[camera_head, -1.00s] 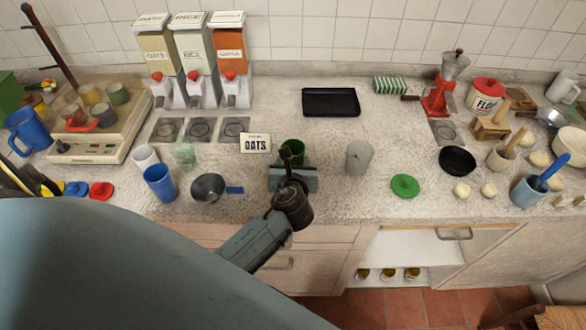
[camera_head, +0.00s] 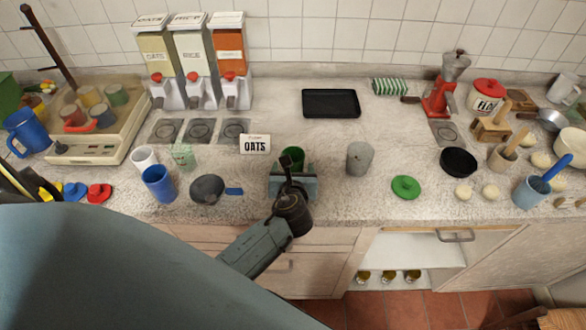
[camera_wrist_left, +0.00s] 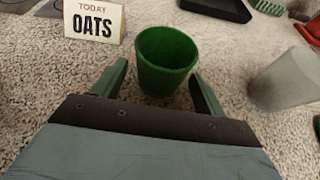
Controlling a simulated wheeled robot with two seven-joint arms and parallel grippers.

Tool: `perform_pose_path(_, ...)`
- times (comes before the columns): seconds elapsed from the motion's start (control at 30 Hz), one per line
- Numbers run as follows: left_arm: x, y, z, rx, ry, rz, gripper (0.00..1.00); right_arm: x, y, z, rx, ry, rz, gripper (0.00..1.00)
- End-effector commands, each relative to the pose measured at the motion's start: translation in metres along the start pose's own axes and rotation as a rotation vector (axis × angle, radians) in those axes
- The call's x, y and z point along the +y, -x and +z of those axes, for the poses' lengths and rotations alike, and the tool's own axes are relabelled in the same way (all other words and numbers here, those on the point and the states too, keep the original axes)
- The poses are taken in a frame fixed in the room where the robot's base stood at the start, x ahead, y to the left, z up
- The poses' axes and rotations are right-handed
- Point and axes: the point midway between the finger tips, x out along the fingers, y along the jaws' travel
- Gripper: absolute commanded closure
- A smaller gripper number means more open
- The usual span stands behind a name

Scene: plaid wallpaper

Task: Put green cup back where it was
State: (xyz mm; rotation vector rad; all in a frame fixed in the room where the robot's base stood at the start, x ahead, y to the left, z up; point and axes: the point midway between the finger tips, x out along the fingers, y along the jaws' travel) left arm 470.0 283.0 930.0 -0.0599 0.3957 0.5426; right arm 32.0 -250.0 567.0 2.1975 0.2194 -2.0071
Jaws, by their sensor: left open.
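The green cup (camera_head: 292,157) stands upright on the counter, just right of the OATS card. In the left wrist view the green cup (camera_wrist_left: 166,60) is between the fingers of my left gripper (camera_wrist_left: 160,82), with a small gap on each side. My left gripper (camera_head: 293,172) is open, low over the counter, its body hiding the cup's lower part in the head view. My right gripper is not in view.
The OATS card (camera_head: 255,144) stands close on the left and a grey cup (camera_head: 359,157) on the right. A black tray (camera_head: 331,103) lies behind. A dark measuring cup (camera_head: 207,189) and green lid (camera_head: 406,187) lie nearby. Three dispensers (camera_head: 197,65) stand at the back left.

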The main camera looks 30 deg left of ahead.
Motion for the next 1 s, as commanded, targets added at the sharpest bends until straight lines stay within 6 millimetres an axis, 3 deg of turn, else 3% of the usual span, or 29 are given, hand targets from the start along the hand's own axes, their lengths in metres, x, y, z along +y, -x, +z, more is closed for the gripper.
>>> perform_pose_path(0.17,0.0,0.019,0.002,0.002,0.001,0.0,0.28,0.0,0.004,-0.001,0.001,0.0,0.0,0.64)
perform_pose_path(0.6,0.0,0.106,0.002,0.001,0.001,-0.001,0.28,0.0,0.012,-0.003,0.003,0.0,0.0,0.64)
perform_pose_path(0.8,0.0,0.12,0.002,0.0,0.001,0.001,0.28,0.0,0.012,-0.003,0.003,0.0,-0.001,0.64)
perform_pose_path(1.0,0.0,0.121,0.002,-0.001,0.001,0.001,0.28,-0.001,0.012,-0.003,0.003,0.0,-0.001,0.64)
